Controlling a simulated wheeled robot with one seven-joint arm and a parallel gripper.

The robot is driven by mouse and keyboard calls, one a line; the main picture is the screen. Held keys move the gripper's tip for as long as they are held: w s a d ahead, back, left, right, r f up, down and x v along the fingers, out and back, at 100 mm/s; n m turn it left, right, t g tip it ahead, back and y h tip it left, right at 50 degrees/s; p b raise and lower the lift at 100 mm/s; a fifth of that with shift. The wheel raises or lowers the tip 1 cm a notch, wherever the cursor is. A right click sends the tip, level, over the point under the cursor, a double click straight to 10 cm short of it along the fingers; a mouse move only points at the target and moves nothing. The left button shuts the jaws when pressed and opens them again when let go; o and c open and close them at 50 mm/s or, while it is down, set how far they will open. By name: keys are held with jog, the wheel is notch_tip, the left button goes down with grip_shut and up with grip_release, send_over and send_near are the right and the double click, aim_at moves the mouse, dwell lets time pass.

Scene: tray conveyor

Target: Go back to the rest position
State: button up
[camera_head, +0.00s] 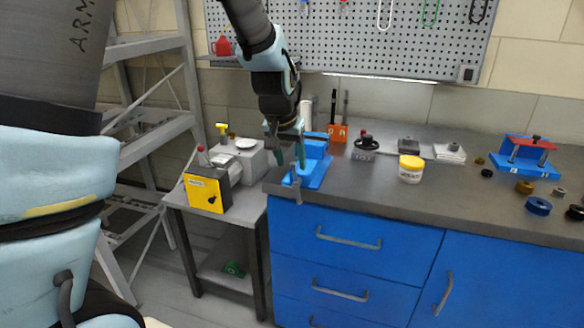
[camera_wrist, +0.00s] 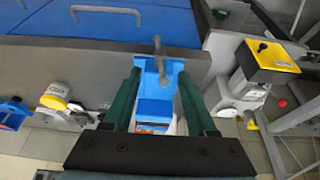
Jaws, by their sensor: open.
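My gripper (camera_head: 290,157) hangs at the left end of the workbench, above and beside a blue vise-like fixture (camera_head: 317,172). In the wrist view, the two dark green fingers of my gripper (camera_wrist: 160,88) stand wide apart. The blue fixture (camera_wrist: 158,72) with its grey clamp handle shows between and beyond them. I see nothing gripped between the fingers. The wrist view does not show clearly how near the fingers are to the fixture.
The grey workbench top (camera_head: 400,193) carries a yellow-lidded jar (camera_head: 411,169), a dark-topped container (camera_head: 365,148) and a blue-and-red fixture (camera_head: 525,157). A yellow-fronted box (camera_head: 207,190) sits on a low side table. A pegboard (camera_head: 350,40) hangs behind; a metal rack (camera_head: 150,100) stands left.

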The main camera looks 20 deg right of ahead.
dwell(0.4)
jog(key=w+a+n+y, duration=0.1)
jog(key=a+n+y, duration=0.15)
jog(key=a, duration=1.45)
jog(key=s+a+f+n, duration=0.1)
jog(key=s+a, duration=0.3)
jog(key=a, duration=0.4)
jog(key=s+a+n+g, duration=0.1)
jog(key=s+a+n, duration=0.3)
jog(key=a, duration=0.4)
jog(key=shift+a+f+g, duration=0.25)
jog(key=shift+f+g, duration=0.05)
jog(key=shift+f, duration=0.1)
jog(key=shift+o, duration=0.3)
jog(key=shift+y, duration=0.25)
